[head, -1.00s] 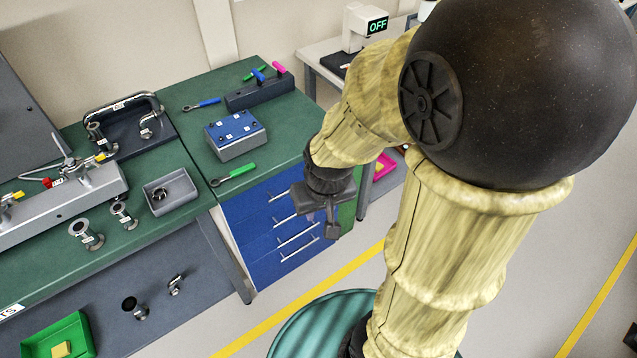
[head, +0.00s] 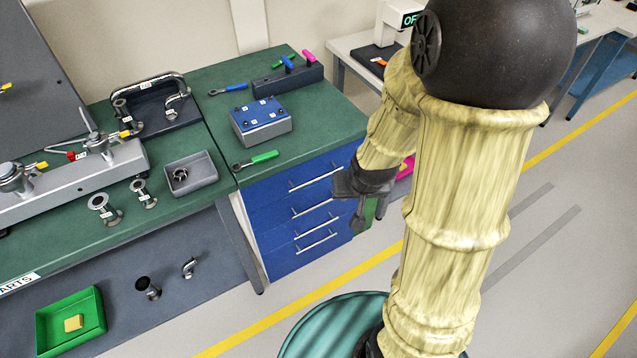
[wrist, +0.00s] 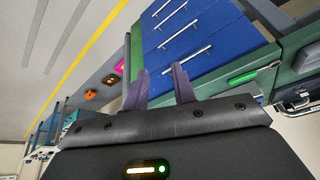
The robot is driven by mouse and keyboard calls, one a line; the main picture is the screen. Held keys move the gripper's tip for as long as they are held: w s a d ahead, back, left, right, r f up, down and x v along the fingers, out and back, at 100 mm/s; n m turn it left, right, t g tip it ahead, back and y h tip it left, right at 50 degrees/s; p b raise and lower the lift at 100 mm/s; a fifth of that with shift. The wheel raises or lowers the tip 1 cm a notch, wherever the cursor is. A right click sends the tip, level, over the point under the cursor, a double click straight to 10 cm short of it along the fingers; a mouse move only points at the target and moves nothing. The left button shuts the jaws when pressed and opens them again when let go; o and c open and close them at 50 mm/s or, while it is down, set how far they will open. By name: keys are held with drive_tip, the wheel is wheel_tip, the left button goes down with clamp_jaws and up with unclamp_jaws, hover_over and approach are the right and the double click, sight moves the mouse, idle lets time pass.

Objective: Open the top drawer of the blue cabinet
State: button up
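The blue cabinet (head: 275,232) stands under the right green bench, with several drawers that look closed flush. The top drawer (head: 270,213) is just under the bench top, with a silver bar handle (head: 315,179). My gripper (head: 360,213) hangs by the cabinet's right front edge, apart from the top handle. In the wrist view my gripper (wrist: 161,88) shows two fingers spread apart with nothing between them. The blue drawer fronts (wrist: 208,50) and silver handles lie beyond the fingers there. My arm hides part of the cabinet's right side in the head view.
The green bench top (head: 215,150) holds a blue-topped box (head: 261,121), a green-handled tool (head: 257,159) and a dark tool block (head: 288,80). A grey tray (head: 191,174) sits on the left bench. The floor before the cabinet is clear, with a yellow line (head: 270,313).

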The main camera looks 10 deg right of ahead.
sight(319, 179)
drive_tip(key=w+f+m+t+y+b, duration=0.1)
drive_tip(key=w+f+m+t+b, duration=0.1)
drive_tip(key=f, duration=0.4)
drive_tip(key=w+d+f+m+t+y+b, duration=0.1)
drive_tip(key=w+f+m+t+y+b, duration=0.1)
drive_tip(key=w+f+m+t+b, duration=0.1)
drive_tip(key=w+d+f+m+t+y+b, duration=0.1)
drive_tip(key=w+f+m+t+y+b, duration=0.1)
drive_tip(key=f+m+t+b, duration=0.3)
wheel_tip(319, 179, down, 5)
drive_tip(key=m, duration=0.2)
drive_tip(key=shift+w+d+r+m, duration=0.2)
drive_tip(key=shift+w+d+m, duration=0.05)
drive_tip(key=shift+w+m, duration=0.1)
drive_tip(key=shift+w+f+b, duration=0.1)
drive_tip(key=shift+f+b, duration=0.05)
drive_tip(key=shift+b, duration=0.25)
drive_tip(key=b+x, duration=0.2)
drive_tip(key=x, duration=0.3)
drive_tip(key=b+x, duration=0.2)
drive_tip(key=x, duration=0.4)
drive_tip(key=b+x, duration=0.3)
drive_tip(key=x, duration=0.3)
drive_tip(key=shift+w+r, duration=0.2)
drive_tip(key=shift+r, duration=0.15)
